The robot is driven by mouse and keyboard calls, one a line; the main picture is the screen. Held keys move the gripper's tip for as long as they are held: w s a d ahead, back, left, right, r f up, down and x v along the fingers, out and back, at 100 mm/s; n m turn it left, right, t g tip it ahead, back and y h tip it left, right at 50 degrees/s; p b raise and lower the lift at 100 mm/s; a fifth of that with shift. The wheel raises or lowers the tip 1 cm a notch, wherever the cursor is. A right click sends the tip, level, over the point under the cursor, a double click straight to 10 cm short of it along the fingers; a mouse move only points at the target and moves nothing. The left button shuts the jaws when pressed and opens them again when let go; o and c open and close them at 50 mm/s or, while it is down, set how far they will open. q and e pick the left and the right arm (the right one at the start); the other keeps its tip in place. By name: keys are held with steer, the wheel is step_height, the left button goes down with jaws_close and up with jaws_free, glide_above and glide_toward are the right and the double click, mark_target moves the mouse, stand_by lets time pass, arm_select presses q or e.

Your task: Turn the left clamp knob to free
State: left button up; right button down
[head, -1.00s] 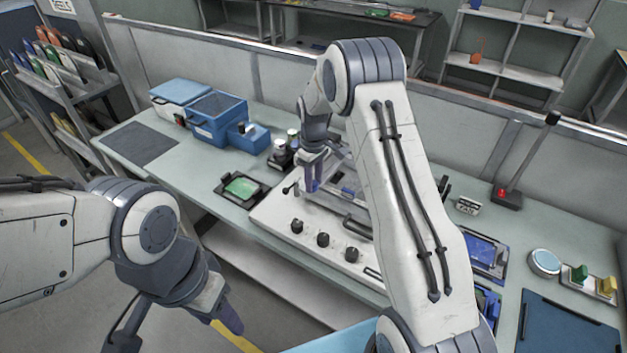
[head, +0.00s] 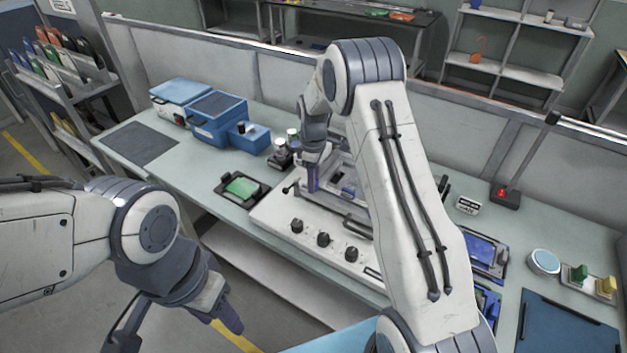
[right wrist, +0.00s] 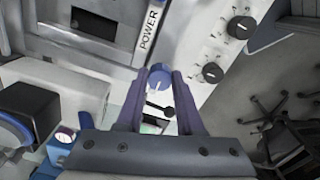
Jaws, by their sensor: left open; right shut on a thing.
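The left clamp knob (right wrist: 159,78) is a round blue knob with a white pointer line, seen in the right wrist view beside the panel marked POWER. My right gripper (right wrist: 158,75) is shut on it, with one finger on each side. In the head view my right gripper (head: 313,186) points down at the left end of the pale fixture panel (head: 275,215), and its fingers hide the knob there. My left gripper (head: 226,312) is open and empty, low in front of the bench and away from the panel.
Black dial knobs (head: 323,240) line the panel's front edge. A black lever (right wrist: 158,107) lies close by the gripped knob. A dark tray with a green board (head: 241,187) sits left of the panel. Blue bins (head: 217,118) stand further back.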

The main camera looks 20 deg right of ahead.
steer(key=shift+r, duration=0.1)
steer(key=c, duration=0.5)
jaws_free()
steer(key=shift+c, duration=0.2)
step_height(320, 180, up, 10)
steer(key=b, duration=0.2)
steer(key=shift+r, duration=0.2)
steer(key=s+a+r+m, duration=0.1)
steer(key=s+a+r, duration=0.2)
steer(key=s+a, duration=0.5)
steer(key=s+a+r, duration=0.2)
steer(key=s+a, duration=0.6)
steer(key=s, duration=0.1)
steer(key=s+f+m, duration=0.1)
steer(key=s, duration=0.8)
steer(key=s+a+f+m+y, duration=0.1)
steer(key=s, duration=0.9)
steer(key=shift+s+a+f+m, duration=0.15)
steer(key=shift+s+a+m, duration=0.05)
steer(key=shift+a+m, duration=0.1)
